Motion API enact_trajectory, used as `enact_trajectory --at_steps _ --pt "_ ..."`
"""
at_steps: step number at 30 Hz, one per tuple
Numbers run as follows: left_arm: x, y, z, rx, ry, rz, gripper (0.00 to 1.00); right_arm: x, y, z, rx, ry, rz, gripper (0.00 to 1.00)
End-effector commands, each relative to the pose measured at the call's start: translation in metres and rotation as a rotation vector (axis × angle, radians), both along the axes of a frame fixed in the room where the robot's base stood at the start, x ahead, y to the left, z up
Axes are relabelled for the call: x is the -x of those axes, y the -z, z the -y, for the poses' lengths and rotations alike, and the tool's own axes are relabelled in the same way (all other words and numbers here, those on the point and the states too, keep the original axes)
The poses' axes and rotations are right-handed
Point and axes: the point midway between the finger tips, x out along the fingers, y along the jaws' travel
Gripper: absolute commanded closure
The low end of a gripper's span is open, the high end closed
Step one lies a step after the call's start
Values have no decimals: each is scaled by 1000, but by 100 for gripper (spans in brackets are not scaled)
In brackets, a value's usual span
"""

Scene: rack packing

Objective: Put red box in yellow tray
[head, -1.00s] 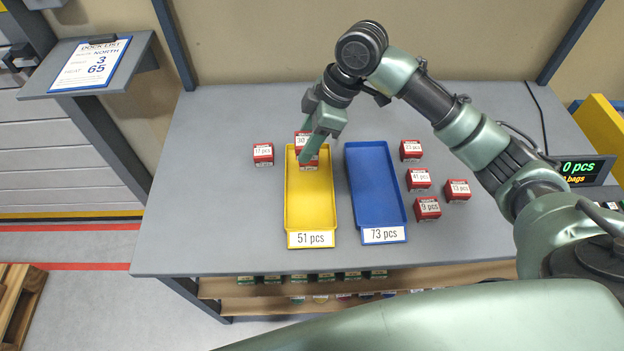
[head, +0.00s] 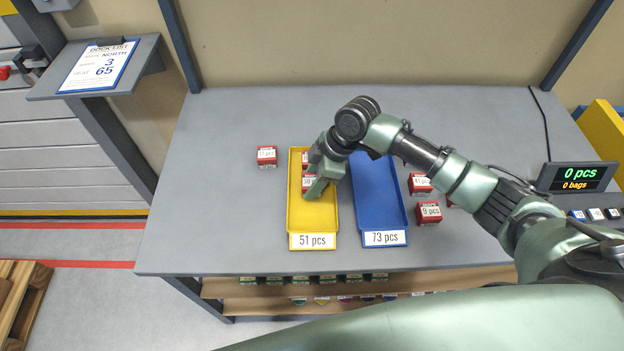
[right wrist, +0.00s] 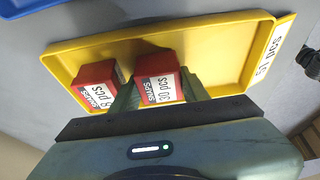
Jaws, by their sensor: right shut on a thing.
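The yellow tray (head: 312,222), labelled 51 pcs, lies on the grey table, left of a blue tray. My right gripper (head: 314,189) is over the tray's far half, shut on a red box (head: 307,183) labelled 30 pcs. In the right wrist view this box (right wrist: 157,78) is within the tray's outline; whether it touches the tray floor is unclear. Another red box (head: 305,158) sits in the tray's far end, partly hidden by the gripper; it also shows beside the held one in the right wrist view (right wrist: 95,84). My left gripper is not in view.
The blue tray (head: 380,212), labelled 73 pcs, is empty where visible. A red box (head: 267,156) labelled 17 pcs stands left of the yellow tray. Red boxes labelled 41 pcs (head: 420,184) and 9 pcs (head: 429,212) stand right of the blue tray, near my arm. A display (head: 577,177) reads 0 pcs.

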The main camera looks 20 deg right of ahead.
Motion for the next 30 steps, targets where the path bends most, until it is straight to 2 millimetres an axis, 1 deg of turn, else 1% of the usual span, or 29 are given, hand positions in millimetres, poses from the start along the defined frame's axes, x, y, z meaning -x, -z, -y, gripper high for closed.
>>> enact_trajectory --at_steps 6,7,16,20,23,30 --pt "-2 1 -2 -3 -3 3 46 0 3 0 0 1 0 99" --pt "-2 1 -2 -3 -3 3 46 0 3 0 0 0 0 47" --pt "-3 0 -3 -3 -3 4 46 0 2 0 0 0 0 46" --pt "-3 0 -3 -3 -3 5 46 0 -5 2 1 0 2 46" --pt "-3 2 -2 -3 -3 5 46 1 -17 8 1 1 4 46" --pt "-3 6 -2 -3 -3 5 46 6 -66 27 1 0 5 46"
